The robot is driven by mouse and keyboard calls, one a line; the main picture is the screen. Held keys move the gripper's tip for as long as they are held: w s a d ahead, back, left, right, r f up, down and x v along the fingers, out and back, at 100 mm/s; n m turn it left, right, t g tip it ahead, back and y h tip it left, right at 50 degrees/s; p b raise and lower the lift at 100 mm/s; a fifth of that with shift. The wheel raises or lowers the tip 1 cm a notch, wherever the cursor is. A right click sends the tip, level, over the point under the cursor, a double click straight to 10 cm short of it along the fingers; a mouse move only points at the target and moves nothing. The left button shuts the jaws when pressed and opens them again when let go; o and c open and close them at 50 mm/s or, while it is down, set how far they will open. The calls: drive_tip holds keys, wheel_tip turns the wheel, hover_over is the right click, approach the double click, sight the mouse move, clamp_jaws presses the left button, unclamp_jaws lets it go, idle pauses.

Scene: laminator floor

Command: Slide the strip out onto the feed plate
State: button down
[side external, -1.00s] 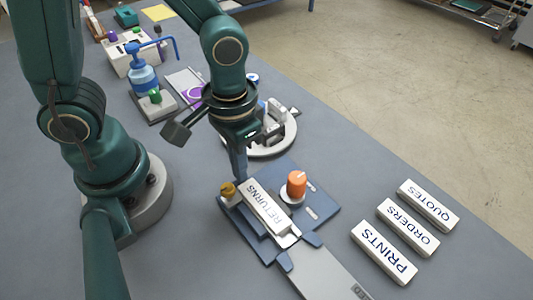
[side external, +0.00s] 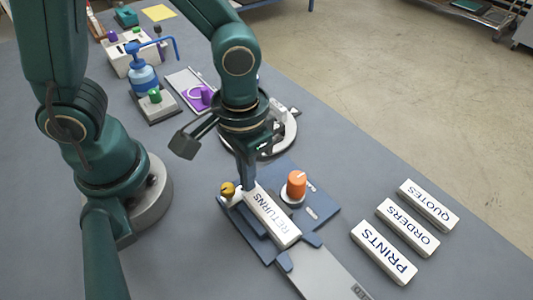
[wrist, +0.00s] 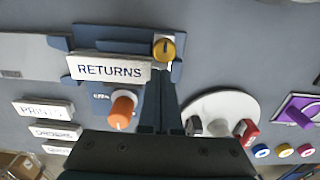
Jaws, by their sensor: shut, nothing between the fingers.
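The strip, a white block lettered RETURNS (side external: 272,218), lies on the blue fixture (side external: 318,215). It also shows in the wrist view (wrist: 110,69). My gripper (side external: 248,183) is shut and empty, pointing down at the strip's upper-left end, at or against it; exact contact is hard to tell. In the wrist view my fingertips (wrist: 164,78) are just right of the strip. The long pale grey feed plate (side external: 318,275) extends from the fixture's lower side, in line with the strip, and looks bare apart from a small dark mark at its end.
A yellow knob (side external: 228,189) stands beside my fingertips, and an orange knob (side external: 296,184) stands on the fixture's other side. White blocks lettered PRINTS (side external: 384,252), ORDERS (side external: 408,228) and QUOTES (side external: 429,206) lie to the right. A round white stand (side external: 285,140) is behind.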

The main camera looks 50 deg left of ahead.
sight(285, 228)
drive_tip(key=shift+d, duration=1.05)
drive_tip(key=shift+d, duration=0.1)
drive_tip(key=shift+d, duration=1.15)
drive_tip(key=shift+d, duration=1.25)
drive_tip(key=shift+d, duration=0.1)
drive_tip(key=shift+d, duration=1.15)
